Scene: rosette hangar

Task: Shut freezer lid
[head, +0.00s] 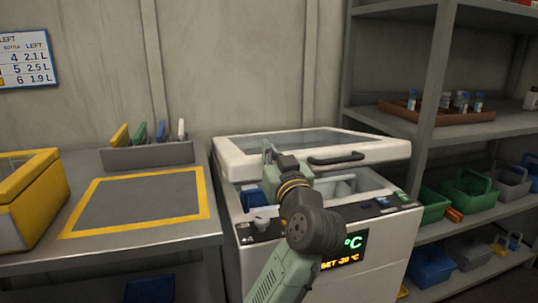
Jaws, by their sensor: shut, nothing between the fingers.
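The freezer is a white chest (380,245) with a temperature display on its front. Its lid (365,149), white-framed with a glass pane and a dark handle (337,158), is raised at the front, and the open interior shows below it. My gripper (268,152) is shut and empty. It is at the left part of the lid's front edge, left of the handle, and overlaps the edge in the picture. I cannot tell whether it touches the lid. My arm hides part of the freezer's front left and rim.
A grey table (140,250) with a yellow-framed mat and a yellow case (28,200) stands left of the freezer. A rack (147,155) of coloured items is at its back. Shelves (440,133) with vials and baskets stand close on the right. A wall is behind.

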